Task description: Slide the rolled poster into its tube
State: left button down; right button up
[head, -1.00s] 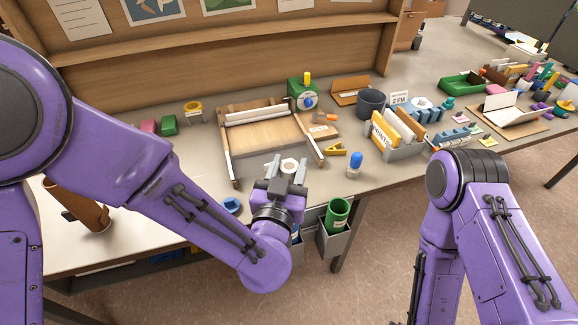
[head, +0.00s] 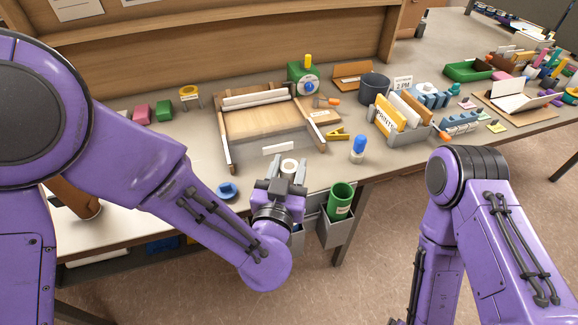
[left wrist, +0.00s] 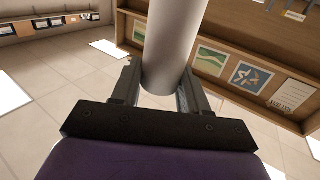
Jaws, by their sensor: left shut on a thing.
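My left gripper (head: 287,180) is shut on a white rolled poster (head: 289,167), near the table's front edge. In the head view the roll shows nearly end-on as a pale ring. In the left wrist view the roll (left wrist: 172,45) stands between the two fingers and runs out of the top of the picture. A green open-topped tube (head: 342,195) with a white label stands in a grey holder at the table's front edge, right of the gripper and apart from it. A brown tube (head: 76,200) is at the left, partly hidden by my arm. My right gripper is not visible.
A wooden tray (head: 262,124) with white rolls lies behind the gripper. A blue ring (head: 228,190) lies to its left. A blue-topped bottle (head: 358,150), a yellow clip (head: 338,134) and a grey file box (head: 402,138) stand to the right.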

pick_arm(q)
notch_tip(320, 180, down, 12)
jog(key=b, duration=1)
jog(key=shift+f, duration=0.15)
jog(key=shift+c, duration=2.4)
grip_release()
jog(key=shift+r, duration=0.2)
jog(key=shift+s, duration=0.15)
